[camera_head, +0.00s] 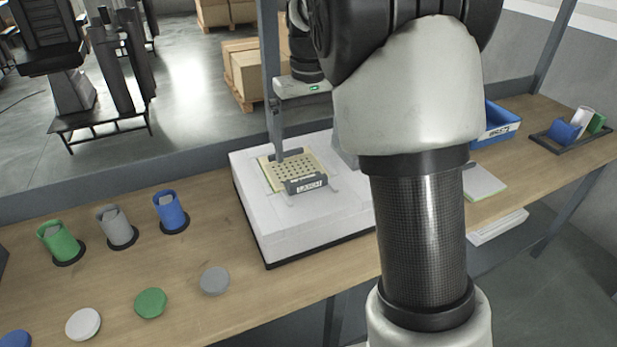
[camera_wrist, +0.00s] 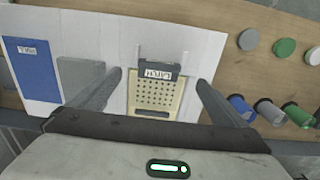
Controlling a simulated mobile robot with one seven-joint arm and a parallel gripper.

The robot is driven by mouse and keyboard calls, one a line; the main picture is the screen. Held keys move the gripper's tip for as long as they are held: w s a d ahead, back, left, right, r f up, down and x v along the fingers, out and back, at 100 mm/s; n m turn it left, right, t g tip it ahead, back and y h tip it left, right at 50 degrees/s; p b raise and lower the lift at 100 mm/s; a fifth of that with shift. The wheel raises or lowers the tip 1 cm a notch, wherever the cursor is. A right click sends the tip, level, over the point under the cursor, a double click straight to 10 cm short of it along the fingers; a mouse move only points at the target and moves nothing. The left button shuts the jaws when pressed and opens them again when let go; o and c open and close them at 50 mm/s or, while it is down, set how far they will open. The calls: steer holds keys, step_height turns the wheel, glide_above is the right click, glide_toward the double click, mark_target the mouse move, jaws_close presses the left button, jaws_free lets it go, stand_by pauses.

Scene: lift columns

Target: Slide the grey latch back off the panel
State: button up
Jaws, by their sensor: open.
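The grey latch (camera_head: 306,185) has a white label reading LATCH and lies across the near edge of the beige perforated panel (camera_head: 272,174). The panel sits on a white block (camera_head: 300,225). In the wrist view the latch (camera_wrist: 158,72) shows at the panel's upper edge, with two thin tracks running beyond it. The panel (camera_wrist: 155,112) lies below it in that view. My gripper (camera_wrist: 158,77) is open and empty, its fingers to either side of the panel and latch, with gaps on both sides. In the head view my arm hides part of the gripper and block.
Green (camera_head: 61,242), grey (camera_head: 117,227) and blue (camera_head: 171,211) cups stand left of the block, with several coloured discs (camera_head: 150,303) in front. A blue bin (camera_head: 497,122) is at right. A blue plate (camera_wrist: 33,70) lies on the white surface in the wrist view.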

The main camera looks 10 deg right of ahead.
mark_target(309, 181)
step_height(309, 181, down, 9)
steer(key=shift+f+b, duration=0.2)
steer(key=shift+b, duration=0.3)
steer(key=c, duration=1.5)
steer(key=shift+s+d, duration=0.1)
steer(key=shift+s, duration=0.2)
steer(key=shift+s+d, duration=0.1)
steer(key=shift+s, duration=0.6)
steer(key=o, duration=1.5)
step_height(309, 181, up, 18)
steer(key=p, duration=0.2)
steer(key=shift+f, duration=0.25)
steer(key=shift+p, duration=0.3)
